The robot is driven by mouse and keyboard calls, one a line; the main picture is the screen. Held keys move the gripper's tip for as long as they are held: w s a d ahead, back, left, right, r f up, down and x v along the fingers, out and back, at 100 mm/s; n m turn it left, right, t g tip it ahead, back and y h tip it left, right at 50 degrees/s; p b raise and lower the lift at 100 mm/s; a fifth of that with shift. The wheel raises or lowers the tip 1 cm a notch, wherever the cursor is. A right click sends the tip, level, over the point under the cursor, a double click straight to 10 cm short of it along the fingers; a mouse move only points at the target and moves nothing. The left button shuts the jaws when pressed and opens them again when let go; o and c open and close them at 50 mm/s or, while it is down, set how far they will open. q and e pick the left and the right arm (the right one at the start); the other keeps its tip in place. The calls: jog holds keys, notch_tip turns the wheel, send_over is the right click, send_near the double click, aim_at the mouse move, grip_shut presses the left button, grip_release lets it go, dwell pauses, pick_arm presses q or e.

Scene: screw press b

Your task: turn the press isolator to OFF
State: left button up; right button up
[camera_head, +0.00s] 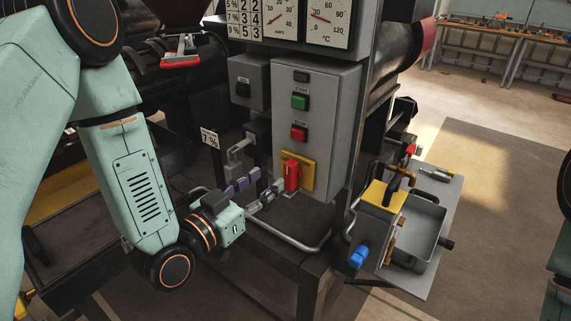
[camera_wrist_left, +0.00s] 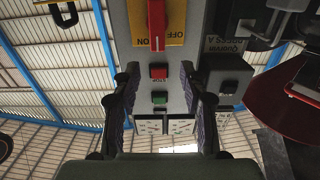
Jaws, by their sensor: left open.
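The press isolator is a red handle (camera_head: 292,176) on a yellow plate (camera_head: 308,174), low on the grey control box. It stands upright in the head view. In the left wrist view the red handle (camera_wrist_left: 157,26) runs vertically on the yellow plate (camera_wrist_left: 176,36), which has ON and OFF lettering upside down and sideways; one handle end is beside ON. My left gripper (camera_head: 266,184) is open just left of the handle and apart from it. Its two fingers (camera_wrist_left: 160,76) also show in the wrist view, with nothing between them. My right gripper is not in view.
A green button (camera_head: 300,102) and a red stop button (camera_head: 299,133) sit above the isolator. A bent grey rail (camera_head: 300,244) runs below. A small tray (camera_head: 424,228) with a blue knob (camera_head: 358,257) stands to the right. A small sign (camera_head: 210,138) is left of the box.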

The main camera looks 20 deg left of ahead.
aim_at(287, 166)
pick_arm(q)
jog(key=x, duration=0.6)
jog(key=shift+d, duration=0.35)
jog(key=shift+w+a, duration=0.15)
jog(key=shift+w, duration=0.35)
jog(key=shift+w+f, duration=0.1)
jog(key=shift+w, duration=0.05)
jog(key=shift+d, duration=0.25)
jog(key=shift+c, duration=1.2)
jog(key=shift+a, duration=0.15)
jog(key=shift+c, duration=1.4)
grip_shut()
